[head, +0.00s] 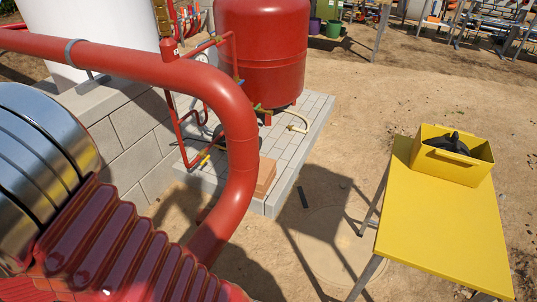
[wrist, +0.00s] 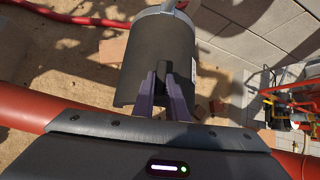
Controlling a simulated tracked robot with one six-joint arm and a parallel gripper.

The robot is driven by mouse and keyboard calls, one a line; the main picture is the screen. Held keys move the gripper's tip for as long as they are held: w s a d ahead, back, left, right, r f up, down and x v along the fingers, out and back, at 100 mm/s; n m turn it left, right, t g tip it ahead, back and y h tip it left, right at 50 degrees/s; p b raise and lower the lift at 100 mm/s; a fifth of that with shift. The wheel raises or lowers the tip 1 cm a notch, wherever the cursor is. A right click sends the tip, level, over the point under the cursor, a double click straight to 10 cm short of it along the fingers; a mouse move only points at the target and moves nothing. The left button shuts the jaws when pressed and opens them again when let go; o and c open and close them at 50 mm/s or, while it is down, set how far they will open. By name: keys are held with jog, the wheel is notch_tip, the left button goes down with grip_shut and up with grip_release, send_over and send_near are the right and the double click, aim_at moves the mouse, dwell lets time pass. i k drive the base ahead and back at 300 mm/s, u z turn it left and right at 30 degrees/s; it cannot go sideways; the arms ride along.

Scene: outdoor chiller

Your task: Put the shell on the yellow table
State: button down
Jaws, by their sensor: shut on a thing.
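The shell (wrist: 140,65) is a dark grey curved piece in the wrist view, with a lighter grey rim at its top end. My gripper (wrist: 167,88) has purple fingers closed on a dark part in the middle of the shell and holds it in front of the wrist. The yellow table (head: 445,235) stands at the right of the head view, its front and left part bare. I cannot make out my gripper or the held shell in the head view.
A yellow box (head: 467,170) with dark things inside stands at the table's far end. A thick red pipe (head: 238,125) bends down across the head view, left of the table. A red tank (head: 262,50) stands on a paved plinth (head: 310,125). Sandy ground lies between.

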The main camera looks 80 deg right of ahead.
aim_at(443, 226)
jog(key=u, duration=0.1)
jog(key=k, duration=2.7)
jog(key=u, duration=0.85)
